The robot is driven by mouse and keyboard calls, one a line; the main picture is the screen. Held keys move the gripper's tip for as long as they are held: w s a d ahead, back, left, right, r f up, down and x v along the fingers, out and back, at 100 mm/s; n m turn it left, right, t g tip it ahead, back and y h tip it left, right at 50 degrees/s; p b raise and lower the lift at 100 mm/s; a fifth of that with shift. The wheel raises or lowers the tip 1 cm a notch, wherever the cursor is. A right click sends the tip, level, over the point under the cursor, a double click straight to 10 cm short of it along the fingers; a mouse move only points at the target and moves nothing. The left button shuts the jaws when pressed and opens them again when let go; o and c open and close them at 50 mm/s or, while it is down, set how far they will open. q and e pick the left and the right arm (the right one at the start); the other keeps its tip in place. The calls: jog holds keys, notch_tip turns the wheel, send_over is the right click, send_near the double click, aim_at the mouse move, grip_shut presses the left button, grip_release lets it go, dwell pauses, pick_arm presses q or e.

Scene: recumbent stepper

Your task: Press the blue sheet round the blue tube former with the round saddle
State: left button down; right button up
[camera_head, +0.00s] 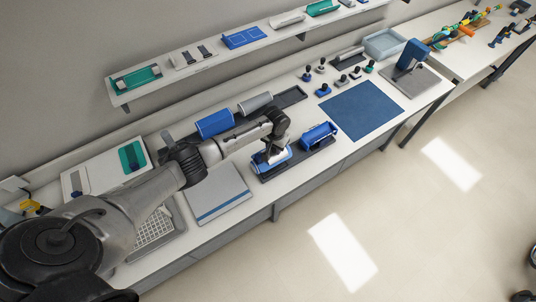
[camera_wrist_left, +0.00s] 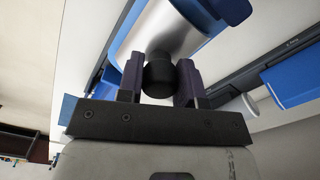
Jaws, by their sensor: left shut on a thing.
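My left gripper (camera_head: 268,152) is over a dark stand (camera_head: 272,176) that carries blue and silver parts. The left wrist view shows the fingers (camera_wrist_left: 160,85) shut on a black knob (camera_wrist_left: 159,75). The knob sits against a silver curved piece, apparently the round saddle (camera_wrist_left: 174,38). Blue material, which may be the blue sheet (camera_wrist_left: 123,45), shows along the saddle's edge. The blue tube former under it is mostly hidden, and I cannot tell how closely the sheet lies round it. My right gripper is not in view.
A similar blue piece on a stand (camera_head: 319,136) is close on the right. A blue roll (camera_head: 214,123) and a grey roll (camera_head: 255,103) lie behind in a dark rack. Several small knobbed tools stand near a blue mat (camera_head: 361,111). A grey-white board (camera_head: 217,192) lies left.

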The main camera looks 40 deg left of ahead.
pick_arm(q)
jog(key=shift+f, duration=0.45)
dwell(0.4)
dwell(0.8)
dwell(0.8)
jog(key=shift+r, duration=0.1)
dwell(0.6)
notch_tip(320, 180, up, 5)
jog(key=p, duration=0.4)
jog(key=shift+f+p, duration=0.2)
jog(key=shift+p, duration=0.1)
jog(key=shift+r+p, duration=1.7)
jog(key=shift+p, duration=0.1)
